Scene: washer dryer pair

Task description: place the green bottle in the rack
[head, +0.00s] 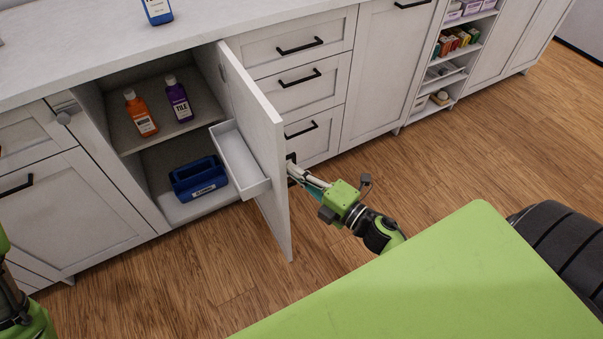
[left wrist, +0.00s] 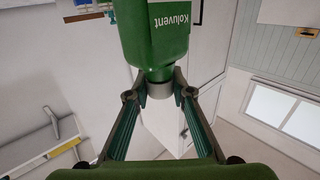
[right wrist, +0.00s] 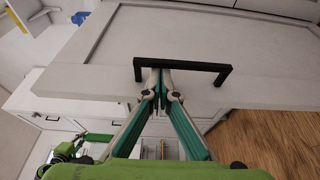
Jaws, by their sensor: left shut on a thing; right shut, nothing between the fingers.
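The green bottle (left wrist: 155,45) shows in the left wrist view, labelled "Koluvent". My left gripper (left wrist: 160,93) is shut on it at its grey cap end. The bottle is outside the head view, where only part of my left arm shows at the left edge. The rack (head: 262,185) is a white, empty-looking tray on the inner face of the open cabinet door (head: 268,140). My right gripper (right wrist: 160,76) is shut and empty on the door's outer side, its tips at the black door handle (right wrist: 205,67). Whether they touch it is unclear.
Inside the cabinet, an orange bottle (head: 140,115) and a purple bottle (head: 179,101) stand on the upper shelf. A blue caddy (head: 199,180) sits below. A blue-labelled bottle (head: 157,11) stands on the counter (head: 90,45). Wood floor (head: 200,270) lies open in front.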

